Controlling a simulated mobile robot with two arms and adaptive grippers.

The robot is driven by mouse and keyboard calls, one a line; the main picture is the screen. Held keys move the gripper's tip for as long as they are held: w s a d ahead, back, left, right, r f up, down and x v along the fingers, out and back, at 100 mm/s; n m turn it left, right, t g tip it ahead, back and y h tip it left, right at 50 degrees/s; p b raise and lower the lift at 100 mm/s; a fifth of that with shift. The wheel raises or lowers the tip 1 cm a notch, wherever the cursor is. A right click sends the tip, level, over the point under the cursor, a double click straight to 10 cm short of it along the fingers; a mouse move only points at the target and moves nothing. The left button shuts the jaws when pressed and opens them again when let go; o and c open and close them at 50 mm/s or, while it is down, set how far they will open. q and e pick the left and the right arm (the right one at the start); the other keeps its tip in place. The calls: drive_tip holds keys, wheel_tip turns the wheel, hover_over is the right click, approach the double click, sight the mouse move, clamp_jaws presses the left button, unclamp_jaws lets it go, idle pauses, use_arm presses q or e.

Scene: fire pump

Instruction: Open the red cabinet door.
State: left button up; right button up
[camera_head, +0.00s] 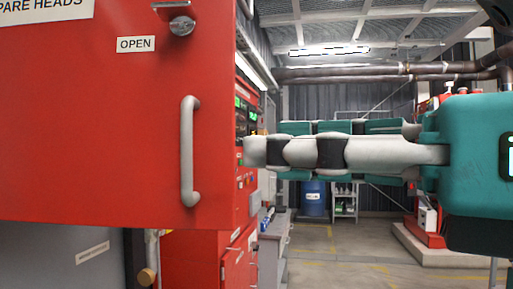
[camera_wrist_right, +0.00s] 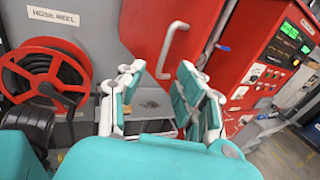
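The red cabinet door (camera_head: 90,130) fills the left of the head view, with a vertical grey handle (camera_head: 188,150) near its right edge. The handle also shows in the wrist view (camera_wrist_right: 171,48). A metal latch (camera_head: 181,25) sits above an OPEN label near the door's top. My right gripper (camera_head: 254,151) comes in from the right, its fingers pointing left, to the right of the handle and apart from it. In the wrist view its fingers (camera_wrist_right: 162,70) are spread with nothing between them, and the handle is beyond the tips. My left gripper is not in view.
A red control panel (camera_wrist_right: 270,75) with green displays stands right of the door. A red hose reel (camera_wrist_right: 45,75) is at the left of the wrist view. A blue barrel (camera_head: 313,197) and shelf (camera_head: 345,199) are far back. The floor (camera_head: 330,245) between is mostly clear.

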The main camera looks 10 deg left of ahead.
drive_tip(key=shift+s+d, duration=0.15)
drive_tip(key=shift+d, duration=0.35)
drive_tip(key=shift+c, duration=0.3)
